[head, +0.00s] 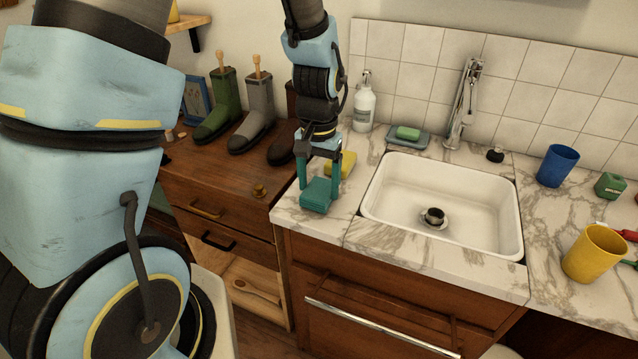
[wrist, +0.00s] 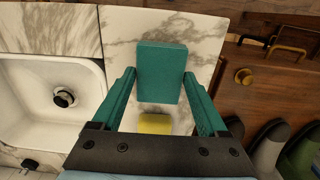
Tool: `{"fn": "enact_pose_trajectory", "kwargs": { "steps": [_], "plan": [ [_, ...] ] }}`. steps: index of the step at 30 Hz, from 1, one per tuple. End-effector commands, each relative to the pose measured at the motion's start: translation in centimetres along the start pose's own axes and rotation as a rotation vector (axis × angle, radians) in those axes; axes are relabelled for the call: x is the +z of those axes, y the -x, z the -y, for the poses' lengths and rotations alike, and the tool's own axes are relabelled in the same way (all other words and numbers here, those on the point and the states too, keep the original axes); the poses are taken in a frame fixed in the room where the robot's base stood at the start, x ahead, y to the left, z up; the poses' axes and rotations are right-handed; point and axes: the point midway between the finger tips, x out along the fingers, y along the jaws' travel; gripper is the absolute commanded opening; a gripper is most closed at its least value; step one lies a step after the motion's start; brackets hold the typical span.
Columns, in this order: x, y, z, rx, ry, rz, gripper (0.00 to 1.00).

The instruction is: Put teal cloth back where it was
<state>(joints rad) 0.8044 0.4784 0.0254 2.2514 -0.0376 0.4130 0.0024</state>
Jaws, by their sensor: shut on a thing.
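The teal cloth (head: 317,195) is a folded block at the marble counter's left end, left of the sink. In the wrist view the cloth (wrist: 162,72) lies between the tips of my teal fingers. My gripper (head: 319,182) points down and is shut on the cloth; it also shows in the wrist view (wrist: 160,80). I cannot tell whether the cloth touches the counter or hangs just above it. A yellow sponge (head: 347,164) lies just behind it and also shows in the wrist view (wrist: 155,124).
The white sink (head: 440,200) is empty, with a faucet (head: 465,105) behind it. A soap bottle (head: 364,105) and a dish with green soap (head: 408,134) stand at the back. Boots (head: 220,105) stand on the wooden cabinet at left. Blue (head: 557,166) and yellow (head: 594,253) cups stand right.

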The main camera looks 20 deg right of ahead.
Motion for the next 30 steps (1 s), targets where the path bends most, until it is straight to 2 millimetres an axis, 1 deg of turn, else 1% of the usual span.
{"fn": "enact_pose_trajectory", "kwargs": {
  "steps": [3,9,10,16,25,28,30],
  "plan": [
    [0.1,-0.9,0.0,0.0,0.0,0.001,0.32],
    [0.0,-1.1,0.0,0.0,0.0,-0.001,0.32],
    [0.0,-1.1,0.0,0.0,0.0,-0.001,0.77],
    [0.0,-1.0,0.0,0.0,0.0,-0.001,1.0],
    [0.0,-0.8,0.0,0.0,0.0,-0.002,1.0],
    [-0.1,0.1,0.0,0.0,0.0,-0.006,1.0],
    [-0.2,1.1,0.0,0.001,0.001,-0.007,1.0]
  ]
}}
